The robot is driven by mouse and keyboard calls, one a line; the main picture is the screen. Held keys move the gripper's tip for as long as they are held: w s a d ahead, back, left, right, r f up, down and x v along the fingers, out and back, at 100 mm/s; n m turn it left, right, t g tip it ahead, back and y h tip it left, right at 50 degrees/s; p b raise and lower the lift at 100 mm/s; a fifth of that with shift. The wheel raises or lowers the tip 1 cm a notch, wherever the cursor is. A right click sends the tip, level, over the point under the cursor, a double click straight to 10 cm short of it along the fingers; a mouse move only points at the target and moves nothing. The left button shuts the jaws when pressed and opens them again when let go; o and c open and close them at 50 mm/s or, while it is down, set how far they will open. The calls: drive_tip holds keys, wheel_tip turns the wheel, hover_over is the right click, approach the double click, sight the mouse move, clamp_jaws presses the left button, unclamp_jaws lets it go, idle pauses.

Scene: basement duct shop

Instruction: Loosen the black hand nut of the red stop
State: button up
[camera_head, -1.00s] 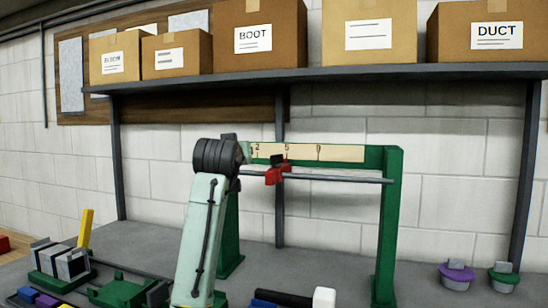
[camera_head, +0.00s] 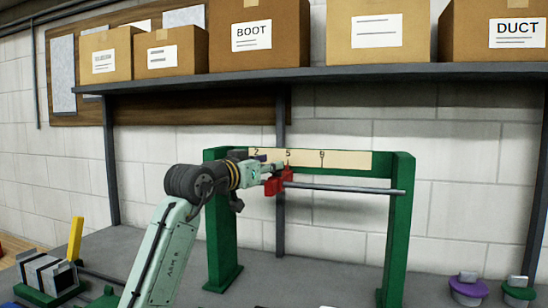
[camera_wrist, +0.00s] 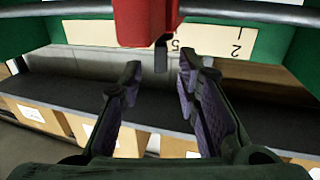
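The red stop (camera_head: 280,182) sits on the grey rod (camera_head: 345,189) of the green frame (camera_head: 399,225). In the wrist view the red stop (camera_wrist: 146,22) is at the top centre, with a small dark piece, apparently the black hand nut (camera_wrist: 161,56), projecting from it. My gripper (camera_wrist: 158,78) is open, its two purple-padded fingers apart on either side of the dark piece's line. Whether the fingertips reach around it, I cannot tell. In the head view my gripper (camera_head: 266,170) is right at the stop and hides the nut.
A pale scale strip (camera_head: 345,160) with numbers runs behind the rod. A shelf (camera_head: 340,73) with cardboard boxes is above. Purple (camera_head: 468,290) and green (camera_head: 518,293) knobbed pieces stand at the bench's right. A grey block with dark bands (camera_head: 45,277) is at left.

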drive_tip(key=shift+p+x, duration=0.4)
drive_tip(key=shift+x, duration=1.2)
clamp_jaws()
